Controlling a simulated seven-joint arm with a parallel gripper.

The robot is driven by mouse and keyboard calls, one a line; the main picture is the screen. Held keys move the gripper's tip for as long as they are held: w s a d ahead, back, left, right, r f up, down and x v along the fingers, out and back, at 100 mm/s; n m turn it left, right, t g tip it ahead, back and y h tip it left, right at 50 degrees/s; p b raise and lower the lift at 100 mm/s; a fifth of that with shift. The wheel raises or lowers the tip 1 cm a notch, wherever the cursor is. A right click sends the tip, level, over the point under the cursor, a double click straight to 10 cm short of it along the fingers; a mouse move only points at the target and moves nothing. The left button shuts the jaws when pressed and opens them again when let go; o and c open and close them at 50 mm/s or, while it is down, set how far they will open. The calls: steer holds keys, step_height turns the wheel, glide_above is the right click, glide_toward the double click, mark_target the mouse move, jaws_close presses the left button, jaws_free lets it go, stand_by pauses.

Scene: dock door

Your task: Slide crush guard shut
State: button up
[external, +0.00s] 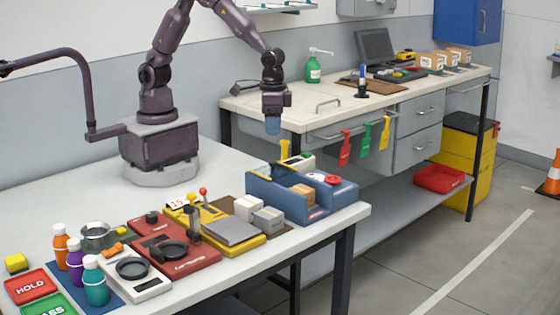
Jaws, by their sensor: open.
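A blue machine (292,205) stands at the right end of the near table, with raised side walls and an open top. A small brown box (304,195) sits in its channel. A red round button (333,180) is on its right part. I cannot tell for certain which part is the crush guard; a yellow edge (277,169) shows near its back left. My gripper (272,126) points down, high behind the machine and apart from it. It is open, with nothing seen between its bluish fingers, though their gap is too small to make out.
Left of the machine are grey-white boxes (248,207), a yellow device (215,224) with a red-knobbed lever, a red device (176,252), scales and bottles. A second bench (290,112) stands behind. Clear tabletop lies near my base.

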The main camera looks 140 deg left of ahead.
mark_target(273, 161)
step_height(273, 161, down, 10)
steer(key=shift+r, duration=0.2)
steer(key=shift+c, duration=0.4)
